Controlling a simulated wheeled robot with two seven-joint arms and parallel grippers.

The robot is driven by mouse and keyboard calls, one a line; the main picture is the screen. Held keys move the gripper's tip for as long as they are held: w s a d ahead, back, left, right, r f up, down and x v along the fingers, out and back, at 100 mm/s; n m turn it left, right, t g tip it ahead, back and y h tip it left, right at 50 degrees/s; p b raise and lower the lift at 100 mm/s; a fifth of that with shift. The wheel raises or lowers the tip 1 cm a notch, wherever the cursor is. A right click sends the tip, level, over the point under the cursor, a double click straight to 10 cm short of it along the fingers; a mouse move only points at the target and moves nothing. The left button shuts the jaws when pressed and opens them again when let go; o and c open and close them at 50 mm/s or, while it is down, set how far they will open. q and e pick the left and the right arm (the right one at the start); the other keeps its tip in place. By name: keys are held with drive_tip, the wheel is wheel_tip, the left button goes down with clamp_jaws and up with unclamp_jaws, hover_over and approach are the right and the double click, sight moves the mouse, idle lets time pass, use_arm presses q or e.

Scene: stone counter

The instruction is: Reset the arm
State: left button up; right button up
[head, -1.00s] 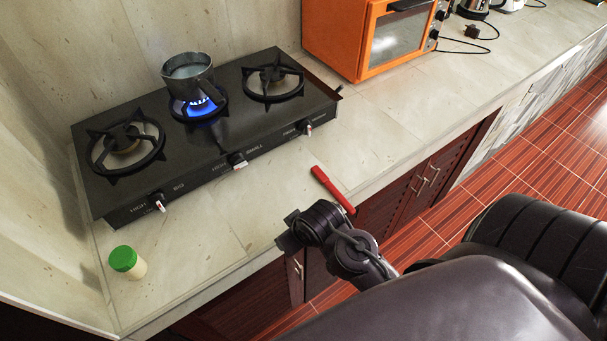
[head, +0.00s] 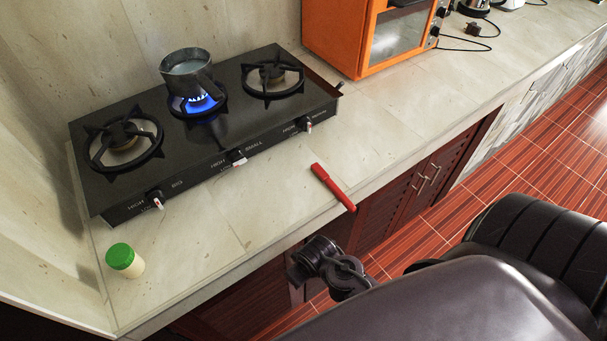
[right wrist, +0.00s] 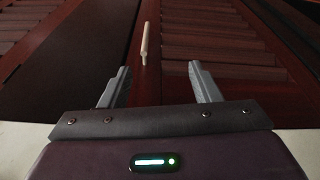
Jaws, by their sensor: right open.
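My right arm comes in from the lower right in the head view, and its dark wrist part (head: 330,268) is below the counter's front edge. In the right wrist view my right gripper (right wrist: 160,82) has its two grey fingers wide apart with nothing between them. It faces the reddish-brown cabinet doors, with a pale door handle (right wrist: 145,44) ahead, apart from the fingers. My left gripper is not in view.
A black stove (head: 215,145) has a pot (head: 187,72) over a lit blue flame. A red object (head: 332,187) lies at the counter's front edge. A green-capped jar (head: 125,261) stands front left. An orange oven (head: 365,40) stands at the back.

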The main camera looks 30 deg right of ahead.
idle(0.5)
drive_tip(key=s+d+f+g, duration=0.1)
drive_tip(key=s+d+f, duration=0.1)
drive_tip(key=s+f, duration=0.9)
drive_tip(key=s+d+f, duration=0.2)
drive_tip(key=s+f, duration=1)
drive_tip(key=f, duration=0.5)
drive_tip(key=shift+f+g+b, duration=0.3)
drive_tip(key=shift+g, duration=0.1)
